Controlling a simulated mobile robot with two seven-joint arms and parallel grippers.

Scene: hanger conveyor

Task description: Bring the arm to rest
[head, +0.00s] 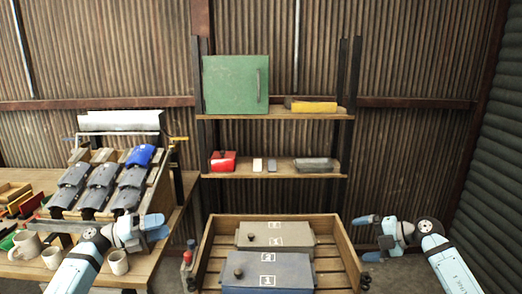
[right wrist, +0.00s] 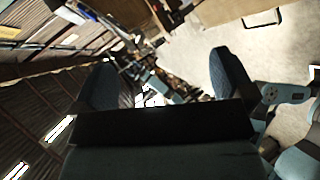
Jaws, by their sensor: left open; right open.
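My left gripper (head: 156,228) is in the head view at the lower left, in front of the wooden bench, with its fingers pointing right. My right gripper (head: 368,238) is at the right, just beside the right side of the wooden crate, with its fingers pointing left. It is open and empty. In the right wrist view the two dark fingers of my right gripper (right wrist: 165,75) stand wide apart with nothing between them. The left gripper is open and no held object shows in it.
The bench (head: 182,200) at the left carries mugs and a rack of grey and blue items. A shelf (head: 225,175) stands behind, with a green cabinet (head: 236,85). Floor at the right looks clear.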

